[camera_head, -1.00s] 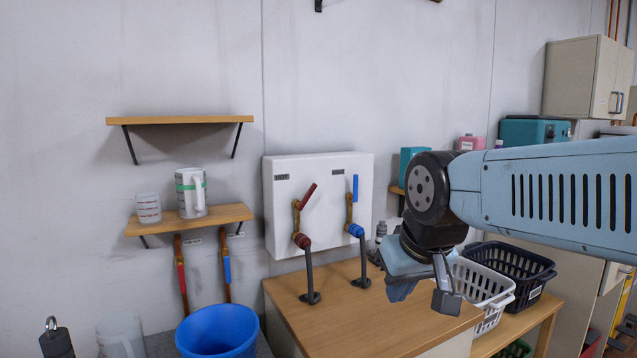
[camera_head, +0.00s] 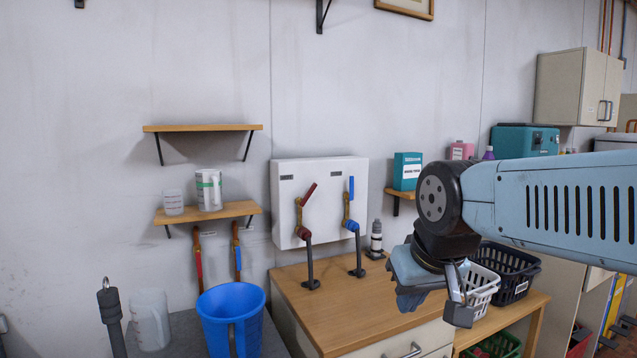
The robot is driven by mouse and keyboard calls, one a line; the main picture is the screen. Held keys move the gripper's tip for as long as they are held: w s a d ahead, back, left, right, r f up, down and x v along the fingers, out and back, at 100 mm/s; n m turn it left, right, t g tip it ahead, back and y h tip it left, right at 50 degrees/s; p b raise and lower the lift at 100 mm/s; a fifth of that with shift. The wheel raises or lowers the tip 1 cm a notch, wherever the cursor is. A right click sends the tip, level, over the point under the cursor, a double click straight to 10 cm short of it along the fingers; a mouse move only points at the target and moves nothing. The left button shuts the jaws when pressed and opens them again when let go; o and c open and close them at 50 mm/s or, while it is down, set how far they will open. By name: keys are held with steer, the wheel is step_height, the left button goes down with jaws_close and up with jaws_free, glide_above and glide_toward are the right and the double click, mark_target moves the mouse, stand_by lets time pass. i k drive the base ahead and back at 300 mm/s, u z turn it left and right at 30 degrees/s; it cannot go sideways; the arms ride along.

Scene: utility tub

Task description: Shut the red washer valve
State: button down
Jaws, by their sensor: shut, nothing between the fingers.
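The red washer valve (camera_head: 306,200) is on the left of a white wall box (camera_head: 326,177), under a label. It has a brass body, and its red lever tilts up to the right. A hose with a red fitting runs down from it to the wooden counter. A blue-levered valve (camera_head: 349,202) stands to its right with its lever upright. My gripper (camera_head: 462,297) hangs below my wrist at the right, in front of the counter. It is shut and empty, well apart from the valves.
A wooden counter (camera_head: 350,310) lies below the box. A blue bucket (camera_head: 213,318) and a clear jug (camera_head: 150,320) stand at the lower left. Shelves (camera_head: 203,128) hang on the left wall. A white basket (camera_head: 485,286) and a dark basket (camera_head: 518,273) sit right, behind my gripper.

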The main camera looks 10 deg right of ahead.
mark_target(303, 202)
steer(key=u, duration=0.2)
steer(key=i, duration=0.85)
steer(key=z, duration=0.1)
